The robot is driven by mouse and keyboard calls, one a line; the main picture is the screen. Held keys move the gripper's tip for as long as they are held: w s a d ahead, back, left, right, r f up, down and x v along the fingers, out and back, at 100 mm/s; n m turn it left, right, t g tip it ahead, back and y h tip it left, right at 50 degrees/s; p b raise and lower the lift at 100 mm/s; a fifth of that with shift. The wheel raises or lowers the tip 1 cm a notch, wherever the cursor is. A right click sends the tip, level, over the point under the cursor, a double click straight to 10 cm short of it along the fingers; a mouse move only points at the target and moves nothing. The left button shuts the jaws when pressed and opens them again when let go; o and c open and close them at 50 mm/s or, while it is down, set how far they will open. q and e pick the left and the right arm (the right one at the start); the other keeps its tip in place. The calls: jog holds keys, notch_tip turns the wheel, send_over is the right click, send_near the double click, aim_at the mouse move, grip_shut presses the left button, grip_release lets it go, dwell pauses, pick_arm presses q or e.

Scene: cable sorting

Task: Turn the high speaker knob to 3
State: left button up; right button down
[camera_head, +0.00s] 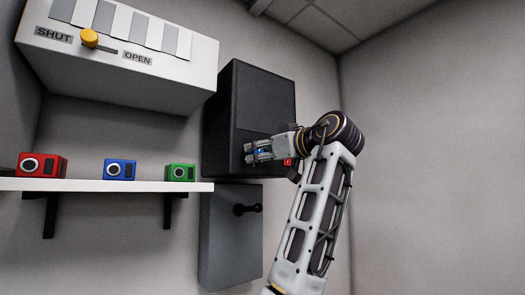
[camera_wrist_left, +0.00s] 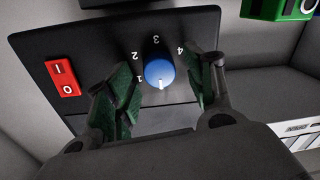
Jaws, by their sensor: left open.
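The black speaker (camera_head: 262,95) is mounted high on the wall in the head view. Its blue round knob (camera_wrist_left: 158,66) shows in the wrist view, with the numbers 1 to 4 around it. A pale mark on the knob is at its lower side in that picture, away from the 3. My left gripper (camera_head: 258,151) is at the speaker's lower front. In the wrist view its two green-padded fingers (camera_wrist_left: 162,76) are open on either side of the knob, with a visible gap at the right finger. Contact at the left finger cannot be told. My right gripper is not in view.
A red rocker switch (camera_wrist_left: 63,78) sits left of the knob. A white shelf (camera_head: 100,185) holds red (camera_head: 42,165), blue (camera_head: 120,169) and green (camera_head: 180,172) boxes. A SHUT/OPEN slider box (camera_head: 185,70) is above.

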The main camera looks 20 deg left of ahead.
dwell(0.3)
pick_arm(q)
jog(key=c, duration=1)
